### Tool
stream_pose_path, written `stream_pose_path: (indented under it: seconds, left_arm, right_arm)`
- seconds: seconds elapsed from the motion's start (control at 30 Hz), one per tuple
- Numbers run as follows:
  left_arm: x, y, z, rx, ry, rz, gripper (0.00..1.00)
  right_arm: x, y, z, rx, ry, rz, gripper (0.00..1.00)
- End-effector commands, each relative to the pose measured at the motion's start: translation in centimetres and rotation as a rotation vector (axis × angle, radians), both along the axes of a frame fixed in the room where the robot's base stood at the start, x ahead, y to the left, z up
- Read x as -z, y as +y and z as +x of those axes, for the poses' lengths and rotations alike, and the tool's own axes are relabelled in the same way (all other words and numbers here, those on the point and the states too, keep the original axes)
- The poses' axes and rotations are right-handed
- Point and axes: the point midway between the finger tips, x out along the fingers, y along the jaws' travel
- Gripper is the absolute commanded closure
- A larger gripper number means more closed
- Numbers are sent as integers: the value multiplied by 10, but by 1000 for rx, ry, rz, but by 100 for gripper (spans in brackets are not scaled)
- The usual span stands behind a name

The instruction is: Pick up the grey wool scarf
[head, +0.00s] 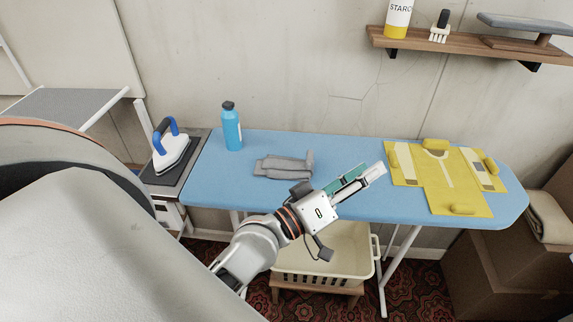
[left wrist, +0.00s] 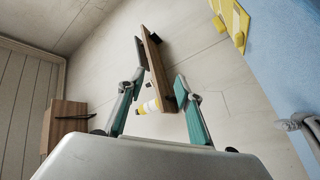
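The grey wool scarf (head: 284,167) lies folded on the blue ironing board (head: 350,150), left of the board's middle, with one end standing up at its right. In the left wrist view a grey shape at the right edge (left wrist: 298,122) looks like the scarf, partly cut off. My left gripper (head: 366,176) is above the board's front part, to the right of the scarf and apart from it. Its two teal-padded fingers (left wrist: 160,78) are spread with nothing between them. My right gripper is not in view.
A blue bottle (head: 232,130) stands behind the scarf at left, near an iron (head: 172,150). A yellow folding board (head: 455,190) lies at the right. A cream basket (head: 335,255) is below. A wall shelf (head: 455,47) holds a starch bottle (head: 398,18).

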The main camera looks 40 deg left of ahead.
Motion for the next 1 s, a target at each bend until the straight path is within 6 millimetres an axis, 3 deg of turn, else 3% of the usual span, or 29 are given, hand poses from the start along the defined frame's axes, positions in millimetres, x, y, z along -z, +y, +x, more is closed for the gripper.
stream_pose_path:
  seconds: [0.03,0.13,0.2,0.3,0.37,0.43,0.53,0.73,0.83,1.0]
  left_arm:
    - [-23,10,7,-17,-40,-166,65]
    - [-57,44,18,-59,-103,-523,65]
    - [-69,73,25,-96,-134,-775,65]
    - [-67,117,35,-161,-158,-1131,65]
    - [-55,141,41,-207,-160,-1343,65]
    - [-31,164,49,-271,-151,-1586,65]
    - [12,182,57,-375,-116,-1898,65]
    - [88,175,65,-572,-20,-2326,65]
    - [108,167,65,-635,16,-2429,65]
    - [123,165,71,-673,39,-2482,65]
  right_arm:
    - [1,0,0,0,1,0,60]
    - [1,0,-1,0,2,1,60]
    - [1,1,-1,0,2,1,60]
    - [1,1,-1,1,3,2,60]
    - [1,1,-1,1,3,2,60]
    - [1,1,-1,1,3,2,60]
    - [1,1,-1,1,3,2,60]
    - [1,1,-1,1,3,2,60]
    - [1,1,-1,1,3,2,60]
    - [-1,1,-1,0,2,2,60]
